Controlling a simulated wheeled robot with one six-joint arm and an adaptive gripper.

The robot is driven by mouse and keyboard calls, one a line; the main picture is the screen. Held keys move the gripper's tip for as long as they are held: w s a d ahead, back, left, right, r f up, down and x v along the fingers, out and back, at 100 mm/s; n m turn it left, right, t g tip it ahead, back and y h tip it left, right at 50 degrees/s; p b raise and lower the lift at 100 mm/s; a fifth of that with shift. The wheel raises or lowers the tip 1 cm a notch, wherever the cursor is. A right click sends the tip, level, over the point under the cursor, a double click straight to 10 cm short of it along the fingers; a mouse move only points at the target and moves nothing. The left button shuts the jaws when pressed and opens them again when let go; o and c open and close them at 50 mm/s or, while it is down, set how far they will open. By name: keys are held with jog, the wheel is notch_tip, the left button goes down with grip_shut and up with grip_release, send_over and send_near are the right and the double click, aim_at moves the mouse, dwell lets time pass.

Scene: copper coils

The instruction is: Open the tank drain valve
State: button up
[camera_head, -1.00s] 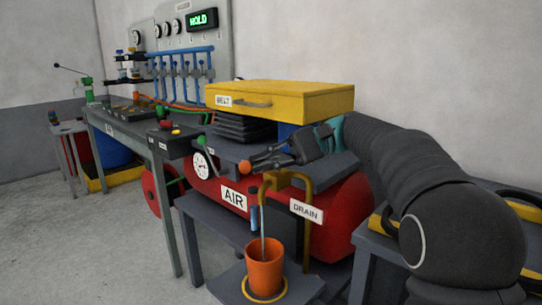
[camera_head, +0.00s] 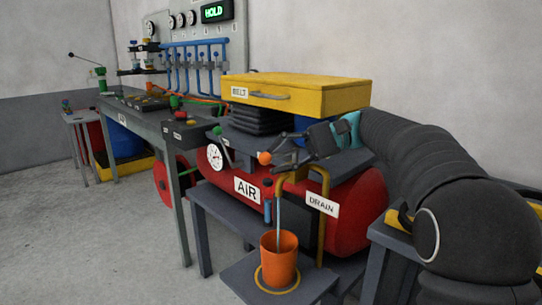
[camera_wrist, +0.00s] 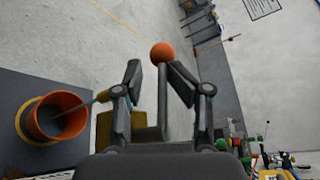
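The yellow drain pipe (camera_head: 321,185) with its white DRAIN label (camera_head: 322,204) stands at the front of the red AIR tank (camera_head: 350,215). A thin pale line, like a stream, runs from its spout into the orange bucket (camera_head: 279,258). An orange ball knob (camera_head: 265,158) sits by the pipe's top; in the wrist view the knob (camera_wrist: 163,54) tops a grey lever (camera_wrist: 160,112). My gripper (camera_head: 278,160) is beside the knob. In the wrist view my gripper's fingers (camera_wrist: 155,72) are apart, with the lever between them, nearer the right finger. Whether they touch it is unclear.
A yellow BELT drawer box (camera_head: 295,93) sits above the tank, close over my gripper. A pressure gauge (camera_head: 215,157) is left of the knob. The bucket stands on a low grey stand (camera_head: 240,275). A long workbench (camera_head: 150,122) runs back left; open floor lies in front of it.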

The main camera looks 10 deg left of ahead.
jog(key=shift+r, duration=0.1)
notch_tip(320, 180, up, 10)
jog(key=shift+f, duration=0.1)
dwell(0.5)
